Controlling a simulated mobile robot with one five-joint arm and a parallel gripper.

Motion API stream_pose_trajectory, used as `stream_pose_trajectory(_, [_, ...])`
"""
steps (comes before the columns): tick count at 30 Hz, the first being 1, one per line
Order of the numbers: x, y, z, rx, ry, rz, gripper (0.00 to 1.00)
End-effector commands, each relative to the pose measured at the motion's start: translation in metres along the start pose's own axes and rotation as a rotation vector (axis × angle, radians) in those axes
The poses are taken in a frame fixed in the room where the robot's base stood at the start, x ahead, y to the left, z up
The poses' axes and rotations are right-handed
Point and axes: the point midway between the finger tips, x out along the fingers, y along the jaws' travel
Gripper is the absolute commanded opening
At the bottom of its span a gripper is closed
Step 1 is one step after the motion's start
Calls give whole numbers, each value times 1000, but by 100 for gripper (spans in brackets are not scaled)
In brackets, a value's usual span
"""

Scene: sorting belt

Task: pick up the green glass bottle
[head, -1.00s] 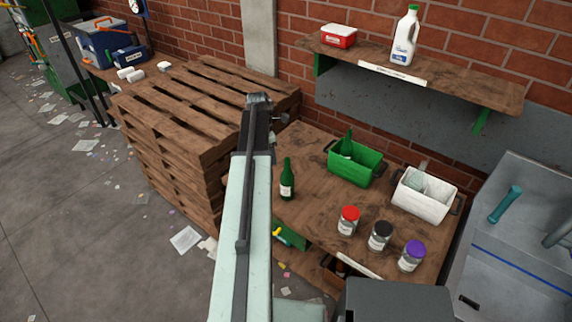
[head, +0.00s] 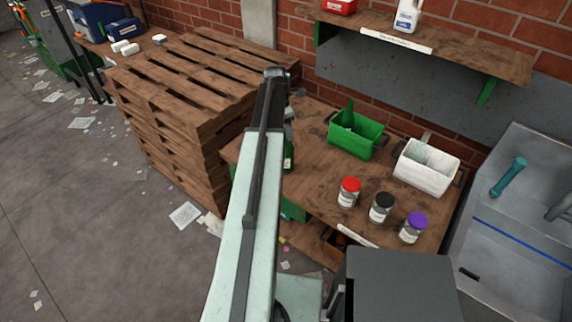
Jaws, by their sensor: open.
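The green glass bottle (head: 289,158) stands on the wooden table at its left part. My arm covers most of it, and only a strip of its right side shows. My gripper (head: 289,108) is at the far end of my arm, mostly hidden behind the arm's end and seen only as small grey parts. It appears near the bottle's top in the picture, but I cannot tell the gap between them. The jaws are open, and nothing is seen held.
The wooden table (head: 310,185) also holds a green bin (head: 355,147), a white bin (head: 428,170) and jars with red (head: 349,184), black (head: 382,200) and purple lids (head: 416,219). A pallet stack (head: 175,150) stands left. A shelf (head: 455,55) hangs above.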

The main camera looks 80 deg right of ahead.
Motion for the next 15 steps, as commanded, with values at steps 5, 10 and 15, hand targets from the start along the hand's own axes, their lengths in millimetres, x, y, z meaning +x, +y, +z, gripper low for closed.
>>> stream_pose_trajectory(5, [14,0,0,0,0,0,49])
stream_pose_trajectory(10, [12,0,0,1,0,0,35])
stream_pose_trajectory(15, [12,0,0,1,0,0,0])
